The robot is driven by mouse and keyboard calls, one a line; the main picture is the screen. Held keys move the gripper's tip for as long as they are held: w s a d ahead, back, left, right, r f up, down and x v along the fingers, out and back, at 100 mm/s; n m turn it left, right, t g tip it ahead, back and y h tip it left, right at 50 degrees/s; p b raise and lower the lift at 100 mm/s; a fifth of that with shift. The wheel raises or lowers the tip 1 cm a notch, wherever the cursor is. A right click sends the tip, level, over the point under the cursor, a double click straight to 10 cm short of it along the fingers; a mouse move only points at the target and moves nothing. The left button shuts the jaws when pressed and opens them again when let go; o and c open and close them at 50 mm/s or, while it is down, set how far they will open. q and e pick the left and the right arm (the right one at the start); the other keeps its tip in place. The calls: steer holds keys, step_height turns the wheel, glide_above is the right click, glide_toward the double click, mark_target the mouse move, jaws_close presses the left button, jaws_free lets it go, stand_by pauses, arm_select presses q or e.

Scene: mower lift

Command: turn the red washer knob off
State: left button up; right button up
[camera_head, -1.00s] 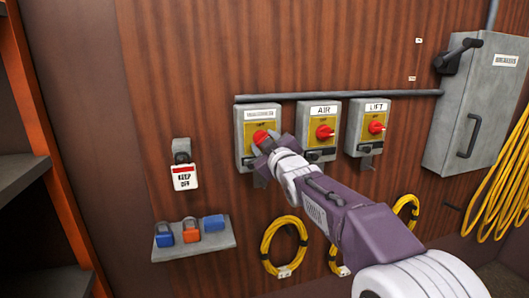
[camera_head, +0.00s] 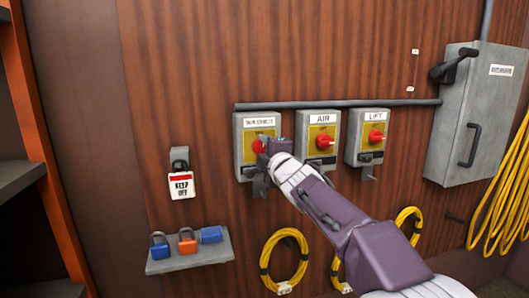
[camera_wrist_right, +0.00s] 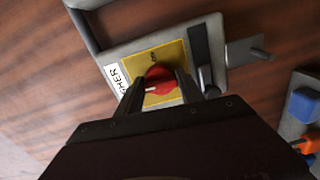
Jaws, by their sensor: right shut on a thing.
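The red washer knob (camera_head: 259,146) sits on a yellow plate on the grey box labelled WASHER (camera_head: 243,124), the leftmost of three switch boxes. My right gripper (camera_head: 268,151) is at this knob and partly covers it in the head view. In the right wrist view the knob (camera_wrist_right: 160,82) lies between the two fingers of my right gripper (camera_wrist_right: 160,90), which are shut on it. A white mark shows on the knob there. My left gripper is not in view.
The AIR box (camera_head: 320,131) and LIFT box (camera_head: 370,129) stand close to the right. A KEEP OFF tag with a padlock (camera_head: 181,184) hangs to the left. A small shelf (camera_head: 190,258) holds several padlocks. Yellow cable coils (camera_head: 284,258) hang below. A grey cabinet (camera_head: 470,120) is at the right.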

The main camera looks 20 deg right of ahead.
steer(key=shift+f+n, duration=0.1)
steer(key=shift+n, duration=0.5)
steer(key=o, duration=1.3)
steer(key=s, duration=0.9)
steer(key=shift+d, duration=0.15)
